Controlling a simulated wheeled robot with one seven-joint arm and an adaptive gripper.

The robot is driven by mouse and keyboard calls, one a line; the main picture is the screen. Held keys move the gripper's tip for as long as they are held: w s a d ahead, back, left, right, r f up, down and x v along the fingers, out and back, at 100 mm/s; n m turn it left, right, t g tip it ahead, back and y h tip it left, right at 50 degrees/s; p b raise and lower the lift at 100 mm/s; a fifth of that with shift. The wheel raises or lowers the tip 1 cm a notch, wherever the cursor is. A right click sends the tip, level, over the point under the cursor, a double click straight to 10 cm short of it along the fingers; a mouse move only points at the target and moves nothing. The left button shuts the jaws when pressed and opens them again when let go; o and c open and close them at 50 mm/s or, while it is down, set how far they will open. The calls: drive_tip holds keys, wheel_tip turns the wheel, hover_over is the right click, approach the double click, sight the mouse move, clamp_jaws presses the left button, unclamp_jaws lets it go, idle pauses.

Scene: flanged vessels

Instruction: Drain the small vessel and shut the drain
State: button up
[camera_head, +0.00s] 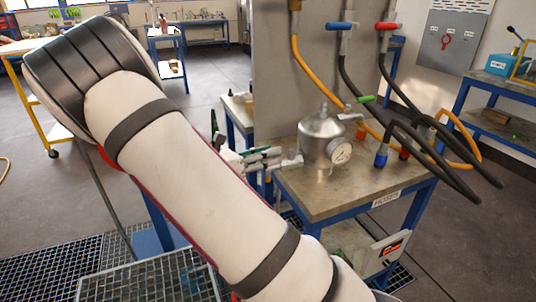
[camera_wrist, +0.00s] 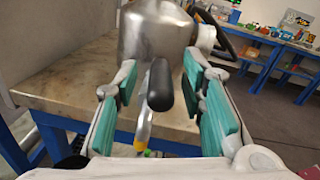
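The small vessel (camera_head: 318,145) is a shiny metal tank with a domed lid and a round dial gauge (camera_head: 340,152), standing on the metal-topped bench (camera_head: 385,190). In the wrist view its lower body (camera_wrist: 155,35) fills the top middle. A black rounded handle (camera_wrist: 160,88) points toward the wrist camera below the vessel; I cannot tell for sure that it is the drain handle. My gripper (camera_wrist: 160,72) is open, with a teal-padded finger on each side of the handle and visible gaps. In the head view my gripper (camera_head: 265,160) is left of the vessel, partly hidden by my arm.
Orange and black hoses with red and blue valve handles (camera_head: 341,26) hang from the grey panel (camera_head: 275,70) behind. A green handle (camera_head: 365,99) is near the vessel's top right. Floor grating (camera_head: 45,265) lies at lower left.

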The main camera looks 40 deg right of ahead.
drive_tip(key=shift+d, duration=0.25)
clamp_jaws()
drive_tip(key=shift+s, duration=0.15)
